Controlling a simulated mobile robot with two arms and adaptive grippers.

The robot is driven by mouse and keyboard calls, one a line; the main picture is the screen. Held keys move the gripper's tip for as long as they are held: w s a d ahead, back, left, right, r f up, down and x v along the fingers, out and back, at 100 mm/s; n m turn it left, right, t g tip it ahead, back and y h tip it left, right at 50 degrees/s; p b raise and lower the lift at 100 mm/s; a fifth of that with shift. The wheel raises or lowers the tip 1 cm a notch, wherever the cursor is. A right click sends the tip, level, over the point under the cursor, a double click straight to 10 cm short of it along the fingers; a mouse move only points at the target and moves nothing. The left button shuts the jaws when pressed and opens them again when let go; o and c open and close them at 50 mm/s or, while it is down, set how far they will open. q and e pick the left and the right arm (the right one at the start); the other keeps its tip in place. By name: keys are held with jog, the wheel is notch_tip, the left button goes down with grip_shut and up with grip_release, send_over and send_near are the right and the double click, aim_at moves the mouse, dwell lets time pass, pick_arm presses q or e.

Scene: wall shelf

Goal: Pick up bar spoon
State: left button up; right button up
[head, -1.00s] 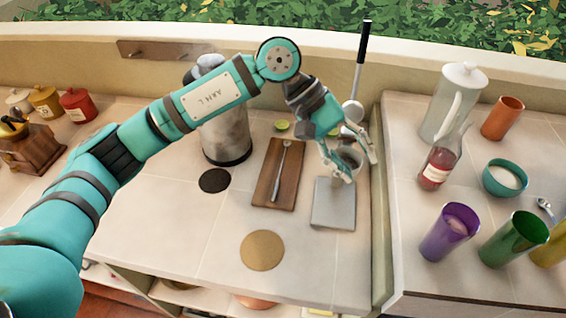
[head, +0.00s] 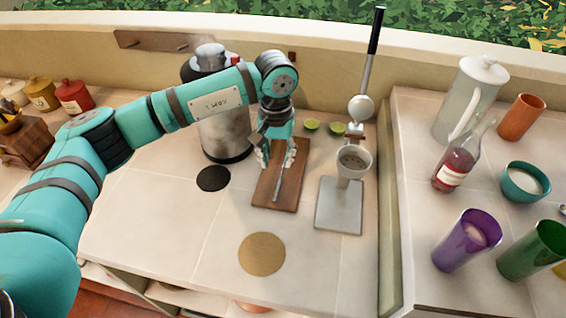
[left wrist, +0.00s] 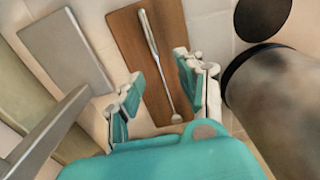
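The bar spoon (head: 277,188) is a thin metal spoon lying on a brown wooden board (head: 288,203) on the counter. In the head view its far end is hidden behind my left gripper (head: 276,158). In the left wrist view the whole spoon (left wrist: 158,65) shows lengthwise on the board (left wrist: 129,36). My left gripper is pointed down above the far half of the board, and its fingers (left wrist: 158,72) are open on either side of the spoon with gaps to it. The gripper is empty. My right gripper is in neither view.
A steel canister (head: 224,138) stands left of the board. A press with a grey base (head: 339,206) and long lever stands at the right, with lime halves (head: 311,125) behind. A bottle (head: 455,165) and cups stand on the right counter. The front counter is mostly clear.

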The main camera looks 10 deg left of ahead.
aim_at(280, 177)
pick_arm(q)
jog(key=shift+f, duration=0.6)
jog(key=shift+d+f+p, duration=0.1)
jog(key=shift+f+p, duration=0.2)
jog(key=shift+p, duration=0.05)
jog(key=f, duration=0.1)
jog(key=f+p, duration=0.2)
jog(key=shift+w+d+f, duration=0.2)
jog(key=shift+w+f, duration=0.05)
jog(key=shift+f, duration=0.65)
grip_shut()
